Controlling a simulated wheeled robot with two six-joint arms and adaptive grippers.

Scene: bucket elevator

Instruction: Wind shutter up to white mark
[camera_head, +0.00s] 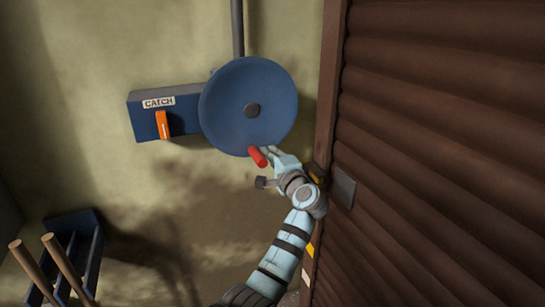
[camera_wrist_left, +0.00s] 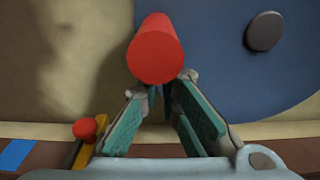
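A blue wheel (camera_head: 238,90) with a dark hub is mounted on the wall, left of the brown ribbed shutter (camera_head: 430,130). Its red handle (camera_head: 258,157) sticks out at the lower rim. My left gripper (camera_head: 272,152) is right beside the handle. In the left wrist view the handle's round end (camera_wrist_left: 155,57) faces me, just above and between the fingertips (camera_wrist_left: 162,85). The fingers are apart with a gap between them; I see no clear grip on the handle. A small pale patch (camera_head: 305,278), perhaps the white mark, shows low on the shutter's frame. My right gripper is not in view.
A blue box labelled CATCH (camera_head: 190,97) with an orange lever (camera_head: 163,125) is left of the wheel. A grey plate (camera_head: 342,187) sits at the shutter's edge. A blue rack (camera_head: 92,252) with wooden handles stands at lower left. The wall below the box is clear.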

